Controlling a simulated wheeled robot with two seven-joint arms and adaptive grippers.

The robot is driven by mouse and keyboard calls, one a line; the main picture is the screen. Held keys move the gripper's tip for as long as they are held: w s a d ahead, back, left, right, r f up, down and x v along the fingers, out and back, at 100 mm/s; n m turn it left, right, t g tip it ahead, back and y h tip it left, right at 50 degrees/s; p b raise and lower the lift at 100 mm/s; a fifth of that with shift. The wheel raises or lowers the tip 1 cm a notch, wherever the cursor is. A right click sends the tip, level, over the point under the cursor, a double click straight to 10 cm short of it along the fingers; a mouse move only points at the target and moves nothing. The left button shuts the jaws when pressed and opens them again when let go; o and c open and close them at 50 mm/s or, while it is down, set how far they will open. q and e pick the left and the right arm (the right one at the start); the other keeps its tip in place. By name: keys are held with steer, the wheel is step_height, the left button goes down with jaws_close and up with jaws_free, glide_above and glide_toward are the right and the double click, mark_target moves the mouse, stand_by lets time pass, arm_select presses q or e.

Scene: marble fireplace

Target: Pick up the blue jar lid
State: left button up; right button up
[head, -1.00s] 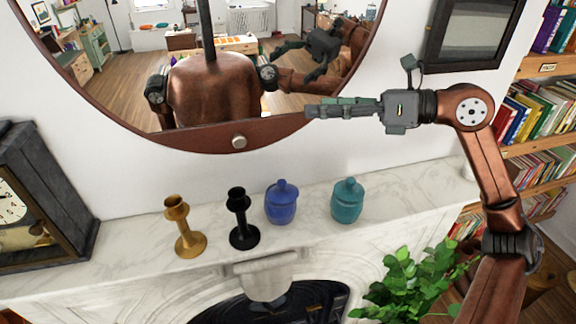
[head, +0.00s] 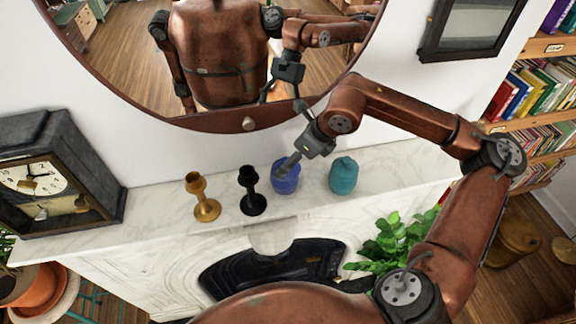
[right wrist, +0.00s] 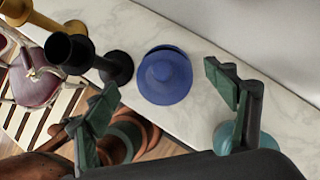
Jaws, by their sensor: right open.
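The blue jar (head: 288,185) stands on the marble mantel, and my right gripper covers much of its top in the head view. In the right wrist view its domed blue lid (right wrist: 165,72), with a round knob, is seen from above; the rim of the jar shows around it. My right gripper (head: 284,168) reaches down over the jar from the upper right. Its fingers (right wrist: 160,80) are open and spread to either side of the lid, with nothing held. Whether a finger touches the jar cannot be told. My left gripper is not in view.
A teal jar (head: 343,176) stands close right of the blue jar. A black candlestick (head: 251,192) and a gold candlestick (head: 204,198) stand to its left. A clock (head: 50,180) is farther left, and a mirror (head: 120,95) hangs behind. The mantel's right end is clear.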

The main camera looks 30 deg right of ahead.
steer(key=shift+p+x, duration=0.45)
steer(key=shift+x, duration=0.6)
steer(key=shift+w+a+f, duration=0.1)
steer(key=shift+w+f, duration=0.05)
steer(key=shift+f, duration=0.3)
steer(key=shift+c, duration=0.9)
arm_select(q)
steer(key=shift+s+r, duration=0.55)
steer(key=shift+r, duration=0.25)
arm_select(e)
steer(key=c, duration=1.2)
